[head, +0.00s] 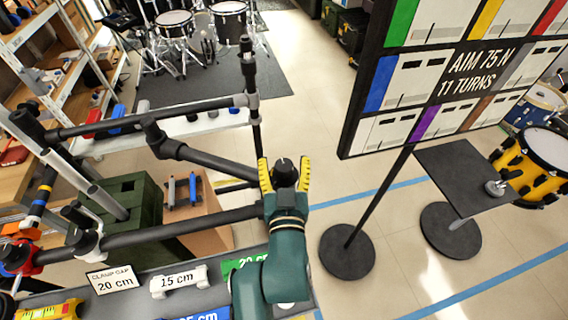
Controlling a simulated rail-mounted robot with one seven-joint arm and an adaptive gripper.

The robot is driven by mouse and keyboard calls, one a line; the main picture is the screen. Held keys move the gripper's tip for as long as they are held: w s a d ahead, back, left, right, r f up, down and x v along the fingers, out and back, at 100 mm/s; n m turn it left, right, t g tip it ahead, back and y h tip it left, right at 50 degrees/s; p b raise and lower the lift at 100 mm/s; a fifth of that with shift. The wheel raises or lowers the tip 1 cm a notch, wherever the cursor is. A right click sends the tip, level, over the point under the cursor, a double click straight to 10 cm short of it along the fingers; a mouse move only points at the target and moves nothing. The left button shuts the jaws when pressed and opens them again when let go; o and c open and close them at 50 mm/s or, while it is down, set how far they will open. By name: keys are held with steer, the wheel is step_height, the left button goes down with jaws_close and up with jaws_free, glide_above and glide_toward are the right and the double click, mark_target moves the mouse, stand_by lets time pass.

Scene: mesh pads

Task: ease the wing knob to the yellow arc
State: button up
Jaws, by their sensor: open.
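My gripper (284,162) is at the picture's middle on the end of my teal arm. Its two yellow-edged fingers are spread apart and point away from me. A dark rounded part with a small pale mark shows between them; I cannot tell whether this is the wing knob or part of my gripper. The black tube rack (190,230) stands to the left, and one lower tube runs up to the left side of my wrist. No yellow arc can be made out; it may be hidden or too small.
A hanging board (455,85) reads "AIM 75 N 11 TURNS". A small black table (465,172) and a yellow drum (530,165) stand right. Size cards, including "15 cm" (178,280), lie at the front left. A green crate (125,205) sits behind the rack. Open floor lies right of my gripper.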

steer(key=c, duration=1.2)
steer(key=shift+r+n+y+p, duration=0.2)
steer(key=shift+n+y+p, duration=0.55)
steer(key=shift+y, duration=0.55)
steer(key=shift+d+f+n+y, duration=0.1)
steer(key=shift+n+y, duration=0.15)
steer(key=shift+y, duration=0.05)
steer(key=n+y+b, duration=0.1)
steer(key=b, duration=0.1)
steer(key=n+g+y+b, duration=0.1)
steer(key=y, duration=0.1)
steer(key=shift+f+b, duration=0.35)
steer(key=n+g+y+b, duration=0.1)
steer(key=n+y+b, duration=0.1)
steer(key=b, duration=0.1)
steer(key=shift+f+g, duration=0.1)
steer(key=shift+g, duration=0.2)
steer(key=n+g+y+b, duration=0.2)
steer(key=y, duration=0.1)
steer(key=n+g+y+b, duration=0.1)
steer(key=y+b, duration=0.1)
steer(key=shift+r+n+g, duration=0.25)
steer(key=shift+n+g, duration=0.05)
steer(key=shift+g, duration=0.1)
steer(key=shift+r+n+g+y+b, duration=0.1)
steer(key=shift+n+g+y+b, duration=0.3)
steer(key=shift+n+g+y, duration=0.5)
steer(key=shift+n+g+y+b, duration=0.4)
steer(key=shift+n+g, duration=0.3)
steer(key=shift+g, duration=0.5)
